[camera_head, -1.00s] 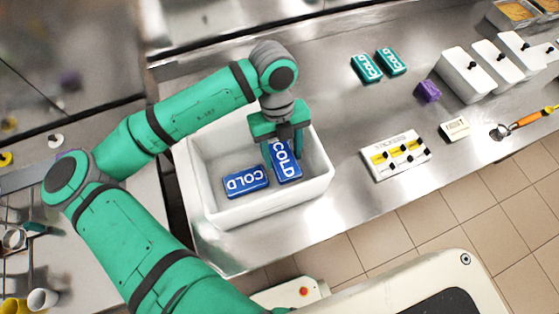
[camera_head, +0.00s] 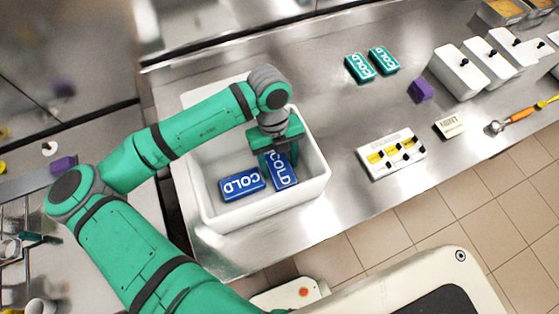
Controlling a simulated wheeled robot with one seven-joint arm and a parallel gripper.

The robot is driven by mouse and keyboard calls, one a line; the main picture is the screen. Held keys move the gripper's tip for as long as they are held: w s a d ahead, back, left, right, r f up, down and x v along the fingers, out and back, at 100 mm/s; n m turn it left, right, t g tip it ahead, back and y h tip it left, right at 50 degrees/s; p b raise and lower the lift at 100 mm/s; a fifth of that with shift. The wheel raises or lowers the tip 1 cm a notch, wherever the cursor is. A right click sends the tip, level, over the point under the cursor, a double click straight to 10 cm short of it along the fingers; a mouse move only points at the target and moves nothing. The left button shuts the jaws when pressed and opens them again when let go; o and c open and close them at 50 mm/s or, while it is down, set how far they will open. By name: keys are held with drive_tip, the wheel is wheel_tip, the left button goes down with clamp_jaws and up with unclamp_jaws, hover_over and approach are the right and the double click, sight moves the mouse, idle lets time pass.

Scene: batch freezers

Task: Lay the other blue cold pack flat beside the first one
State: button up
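A white open bin (camera_head: 275,205) stands on the steel counter. The first blue cold pack (camera_head: 241,184), marked COLD, lies flat on the bin floor at the left. The other blue cold pack (camera_head: 284,174) is just right of it, low in the bin, its long side running up and down the picture. A narrow gap seems to separate their near ends. My gripper (camera_head: 280,158) points down into the bin with its fingers on either side of the other pack's far end, shut on it. The fingers hide that end. I cannot tell whether this pack touches the floor.
Two teal cold packs (camera_head: 360,68) lie on the counter beyond the bin. A purple block (camera_head: 420,90), white lidded containers (camera_head: 458,72), a white tray with yellow wells (camera_head: 393,153), a small label sign (camera_head: 449,127) and an orange-handled scoop (camera_head: 520,115) lie to the right.

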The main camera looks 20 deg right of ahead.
sight(276, 158)
drive_tip(key=shift+r, duration=0.1)
drive_tip(key=v, duration=1.2)
drive_tip(key=shift+r, duration=0.25)
